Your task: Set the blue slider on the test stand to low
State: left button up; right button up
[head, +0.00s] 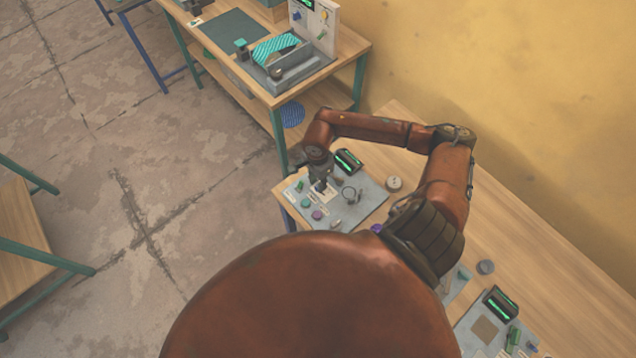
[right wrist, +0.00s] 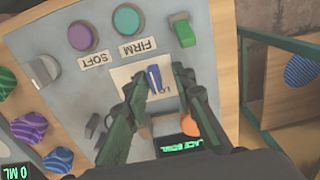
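The test stand (head: 365,208) is a grey panel on the wooden bench in the head view; its grey face (right wrist: 95,100) fills much of the right wrist view. The blue slider (right wrist: 153,78) sits on a white plate with a partly hidden label beginning "LO". My right gripper (right wrist: 158,80) is at the slider, its dark fingers on either side of it. A small gap shows between the slider and the right-hand finger. In the head view, my right gripper (head: 321,183) is over the panel and largely covers the slider. My left gripper is not in view.
Near the slider are a purple button (right wrist: 80,36) marked SOFT, a teal button (right wrist: 126,20) marked FIRM, a green switch (right wrist: 183,30) and a grey knob (right wrist: 42,70). A lit display (head: 348,160) stands behind. Another bench (head: 345,45) is at the top.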

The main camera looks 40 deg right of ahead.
jog(key=shift+o, duration=0.2)
notch_tip(320, 180, up, 12)
dwell(0.6)
jog(key=shift+s, duration=0.1)
dwell(0.5)
